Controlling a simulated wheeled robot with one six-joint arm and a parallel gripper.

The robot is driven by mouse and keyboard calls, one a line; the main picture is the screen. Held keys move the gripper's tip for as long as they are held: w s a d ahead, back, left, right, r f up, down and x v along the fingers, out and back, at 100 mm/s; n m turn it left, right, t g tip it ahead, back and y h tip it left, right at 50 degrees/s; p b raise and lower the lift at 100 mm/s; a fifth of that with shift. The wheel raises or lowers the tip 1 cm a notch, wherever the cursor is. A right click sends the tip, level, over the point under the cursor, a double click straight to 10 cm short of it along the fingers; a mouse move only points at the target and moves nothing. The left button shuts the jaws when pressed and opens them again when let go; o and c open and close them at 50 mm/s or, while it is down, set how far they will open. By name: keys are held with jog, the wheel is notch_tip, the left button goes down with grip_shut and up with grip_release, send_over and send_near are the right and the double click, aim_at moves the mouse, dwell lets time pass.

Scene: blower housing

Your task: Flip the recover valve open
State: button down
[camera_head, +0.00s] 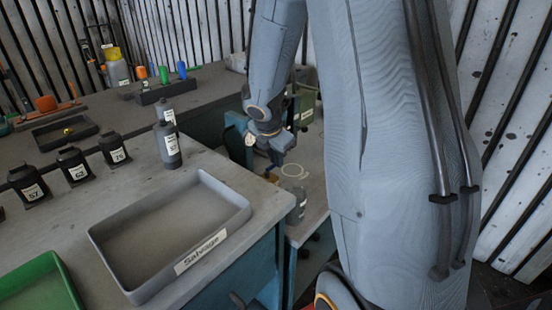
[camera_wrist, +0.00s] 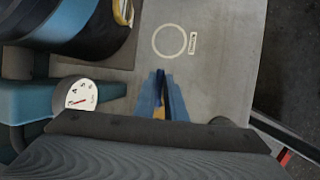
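My gripper (camera_head: 280,158) hangs low over the grey bench at the centre of the head view. In the wrist view its two blue fingers (camera_wrist: 163,88) lie close together and look shut. A small orange patch shows between them near their base; I cannot tell what it is. No part is clearly recognisable as the recover valve. A white round gauge (camera_wrist: 80,96) with a red needle is left of the fingers. A blue cylinder with a dark band (camera_wrist: 70,30) lies at the upper left. A pale ring mark (camera_wrist: 169,40) is on the bench beyond the fingertips.
A grey tray labelled Salvage (camera_head: 135,235) stands on the left bench, beside a green tray (camera_head: 40,287). A grey bottle (camera_head: 169,146) and several numbered black blocks (camera_head: 72,164) stand behind. A labelled jar (camera_head: 297,204) stands below my gripper. Bench around the ring mark is clear.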

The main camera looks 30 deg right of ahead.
jog(key=shift+m, duration=0.4)
jog(key=m, duration=0.1)
jog(key=s+m+g, duration=0.1)
jog(key=m, duration=0.1)
jog(key=m+g+h, duration=0.1)
jog(key=shift+s+a+m, duration=0.1)
jog(key=shift+s+m, duration=0.2)
jog(key=shift+s+a+m+g+y+p, duration=0.15)
jog(key=shift+s+a+m+g+p, duration=0.5)
jog(key=shift+m, duration=1.5)
jog(key=shift+s+a+m+g+y+p, duration=0.25)
jog(key=shift+m+g+p, duration=0.75)
jog(key=shift+m, duration=1.1)
jog(key=shift+s+a+m+g+y+p, duration=0.1)
jog(key=shift+s+a+m+g+p, duration=0.6)
jog(key=shift+m, duration=1.45)
jog(key=shift+w+d+g, duration=0.2)
jog(key=shift+w+g, duration=0.05)
jog(key=shift+w, duration=0.05)
jog(key=c, duration=1.8)
grip_release()
